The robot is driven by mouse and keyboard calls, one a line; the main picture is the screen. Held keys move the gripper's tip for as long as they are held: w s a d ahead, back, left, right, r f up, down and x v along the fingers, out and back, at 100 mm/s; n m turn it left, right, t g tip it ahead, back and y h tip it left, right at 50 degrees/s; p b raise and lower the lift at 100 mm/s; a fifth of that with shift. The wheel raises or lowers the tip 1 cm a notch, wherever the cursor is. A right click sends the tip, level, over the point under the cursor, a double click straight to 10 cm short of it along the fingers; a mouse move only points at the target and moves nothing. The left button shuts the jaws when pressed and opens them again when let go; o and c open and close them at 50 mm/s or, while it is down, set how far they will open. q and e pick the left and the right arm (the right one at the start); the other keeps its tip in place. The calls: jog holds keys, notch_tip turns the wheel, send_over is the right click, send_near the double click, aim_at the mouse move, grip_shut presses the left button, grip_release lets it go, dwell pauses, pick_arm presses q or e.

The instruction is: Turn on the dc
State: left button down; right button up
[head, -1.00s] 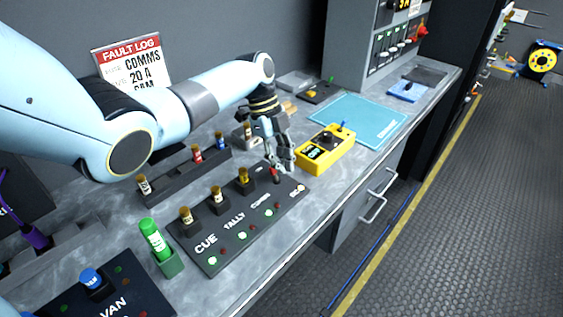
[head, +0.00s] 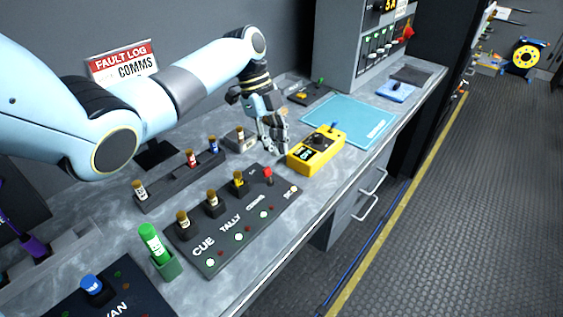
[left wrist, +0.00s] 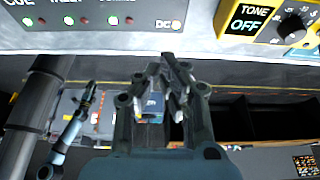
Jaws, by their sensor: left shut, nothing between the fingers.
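The black panel (head: 222,243) lies on the worktop with CUE, TALLY and COMMS lettering and a row of small lights. Its DC label, with an amber light (left wrist: 176,25) beside it, shows at the top of the left wrist view. A small red-topped part (head: 268,176) stands at the panel's far right end, behind the DC end. Beside it in the row are several brown and yellow-topped fittings (head: 211,197). My left gripper (head: 275,146) is shut and empty, above the worktop behind the red part and apart from it. Its fingers also show in the left wrist view (left wrist: 172,62).
A yellow TONE box (head: 318,150) reading OFF stands just right of the gripper. A rack of coloured-top fittings (head: 180,180) lies behind the panel. A green cylinder (head: 153,240) stands left of it. A blue mat (head: 352,115) is bare at the back right.

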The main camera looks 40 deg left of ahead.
pick_arm(q)
jog(key=a+r, duration=0.2)
jog(key=r, duration=0.1)
jog(key=shift+w+a+r+b, duration=0.1)
jog(key=shift+a+r+b, duration=0.1)
jog(key=shift+a+b, duration=0.15)
pick_arm(e)
jog(key=shift+w+a+f, duration=0.3)
jog(key=shift+a+f, duration=0.25)
jog(key=shift+d, duration=0.1)
